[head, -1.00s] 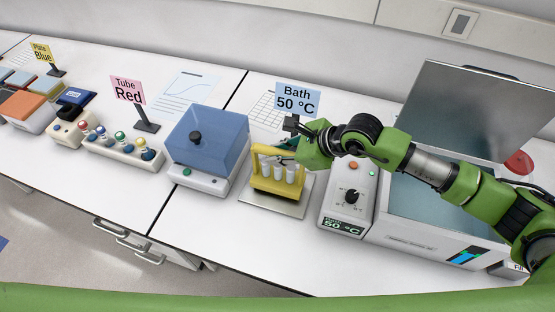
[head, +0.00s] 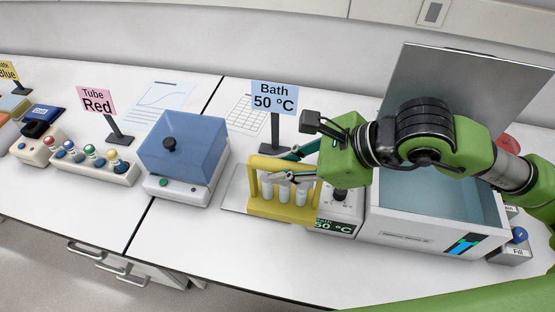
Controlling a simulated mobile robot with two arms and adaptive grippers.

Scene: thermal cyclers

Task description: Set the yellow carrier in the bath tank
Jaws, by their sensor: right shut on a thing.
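The yellow carrier (head: 258,205) holds several white-capped tubes (head: 284,192). It is upright at or just above the right part of a flat metal plate; I cannot tell whether it touches. My right gripper (head: 291,172) is shut on the carrier's upper part, reaching in from the right. The bath tank (head: 440,207) stands to the right, its grey lid (head: 450,85) raised and its inside bluish. My arm hides part of the tank's back and the lid's lower part. My left gripper is not in view.
A control box (head: 341,205) stands between the carrier and the tank, partly hidden by my gripper. The metal plate (head: 236,195) lies under the carrier. A blue-lidded device (head: 183,145) is to the left. A "Bath 50 °C" sign (head: 273,97) stands behind the carrier.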

